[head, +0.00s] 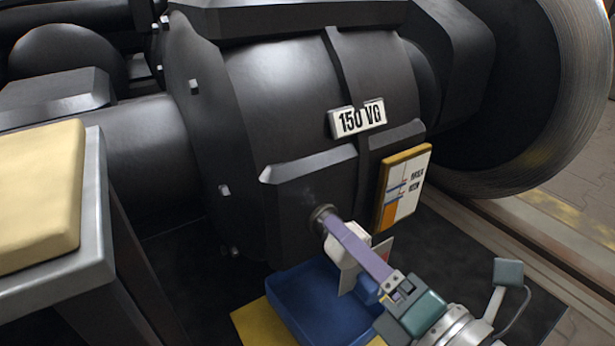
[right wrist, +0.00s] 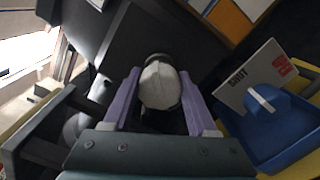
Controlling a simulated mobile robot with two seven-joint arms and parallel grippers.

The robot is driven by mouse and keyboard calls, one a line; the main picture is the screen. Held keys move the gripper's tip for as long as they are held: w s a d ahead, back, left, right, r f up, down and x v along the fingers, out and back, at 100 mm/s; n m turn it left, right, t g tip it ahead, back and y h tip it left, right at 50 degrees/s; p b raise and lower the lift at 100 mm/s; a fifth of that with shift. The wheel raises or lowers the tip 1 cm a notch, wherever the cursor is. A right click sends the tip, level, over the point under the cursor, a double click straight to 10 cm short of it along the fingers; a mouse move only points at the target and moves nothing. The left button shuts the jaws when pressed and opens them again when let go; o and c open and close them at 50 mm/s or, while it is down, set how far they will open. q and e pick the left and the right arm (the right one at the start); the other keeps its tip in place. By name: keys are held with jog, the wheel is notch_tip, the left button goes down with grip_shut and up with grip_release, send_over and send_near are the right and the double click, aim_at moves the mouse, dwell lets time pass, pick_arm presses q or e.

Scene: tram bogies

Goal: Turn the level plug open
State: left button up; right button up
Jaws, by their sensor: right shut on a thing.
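The level plug (head: 322,216) is set in a dark round collar low on the face of the black gearbox housing (head: 285,95). My right gripper (head: 340,232) reaches it from the lower right with its purple fingers. In the right wrist view the fingers (right wrist: 160,95) are shut on a pale grey, rounded, faceted head (right wrist: 160,84), which I take to be the plug; the dark collar shows just behind it. The fingers hide part of the plug in the head view. A white rounded piece (head: 343,248) shows beside the fingers; I cannot tell what it is. My left gripper is out of view.
A blue tray (head: 318,312) stands below the plug on a yellow surface, with a printed card (right wrist: 262,78) by it. A gauge plate (head: 402,186) and a "150 VG" label (head: 358,118) are on the housing. A grey stand (head: 95,220) with a cream pad is at left; a wheel (head: 560,100) at right.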

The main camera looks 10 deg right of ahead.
jog(key=m, duration=0.5)
jog(key=shift+f+m+p, duration=0.1)
jog(key=shift+m+p, duration=0.2)
jog(key=shift+p, duration=0.05)
jog(key=m, duration=0.5)
jog(key=shift+p, duration=0.3)
jog(key=m, duration=0.6)
jog(key=shift+a+f, duration=0.1)
jog(key=m, duration=0.4)
jog(key=shift+m+p, duration=0.3)
jog(key=o, duration=1.4)
jog(key=shift+c, duration=0.2)
